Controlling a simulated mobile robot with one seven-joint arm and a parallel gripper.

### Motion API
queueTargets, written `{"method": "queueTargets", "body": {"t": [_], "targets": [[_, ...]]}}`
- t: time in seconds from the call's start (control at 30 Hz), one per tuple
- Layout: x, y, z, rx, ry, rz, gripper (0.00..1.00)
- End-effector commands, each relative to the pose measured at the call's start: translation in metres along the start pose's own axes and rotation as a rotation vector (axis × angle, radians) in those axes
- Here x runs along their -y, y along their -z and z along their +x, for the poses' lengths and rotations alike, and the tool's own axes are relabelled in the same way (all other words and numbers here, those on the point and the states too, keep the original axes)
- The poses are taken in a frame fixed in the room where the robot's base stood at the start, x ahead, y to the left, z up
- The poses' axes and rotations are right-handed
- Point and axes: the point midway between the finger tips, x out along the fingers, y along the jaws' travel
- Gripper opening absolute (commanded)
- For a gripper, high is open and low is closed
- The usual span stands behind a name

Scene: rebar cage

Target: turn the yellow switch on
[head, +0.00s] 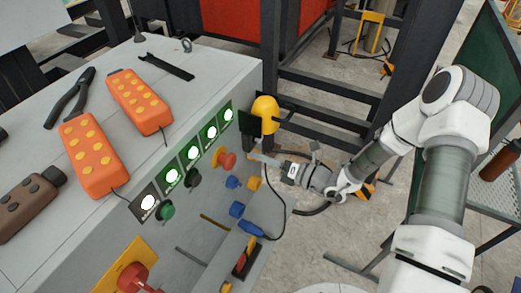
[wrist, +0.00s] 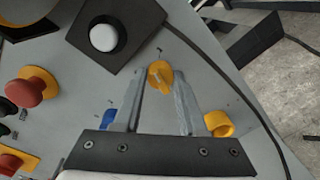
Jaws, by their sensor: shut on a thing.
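The yellow switch (wrist: 160,74) is a small round knob on the grey panel, at the upper middle of the wrist view. My gripper (wrist: 160,82) has one finger on each side of the knob and is shut on it. A short mark is on the panel just above the knob. In the head view my gripper (head: 258,158) reaches the right end of the panel face from the right. The knob is hard to make out there between the fingers.
A red button (wrist: 30,90) sits left of the switch, and another yellow knob (wrist: 218,124) is to the lower right. In the head view, several green lamps (head: 210,132) glow along the console, and a cable (head: 284,190) hangs near my gripper.

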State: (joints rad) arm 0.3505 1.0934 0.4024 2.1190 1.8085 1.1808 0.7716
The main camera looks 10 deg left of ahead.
Motion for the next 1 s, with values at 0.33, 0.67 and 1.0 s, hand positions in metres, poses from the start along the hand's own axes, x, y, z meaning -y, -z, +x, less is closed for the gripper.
{"method": "queueTargets", "body": {"t": [0.33,0.67,1.0], "targets": [[-0.0011,-0.0016,-0.0007,-0.017,-0.002,0.292,0.00],[0.0006,-0.0005,-0.0008,-0.027,-0.003,0.457,0.00],[0.0013,0.0004,-0.0006,-0.031,-0.003,0.504,0.00]]}}
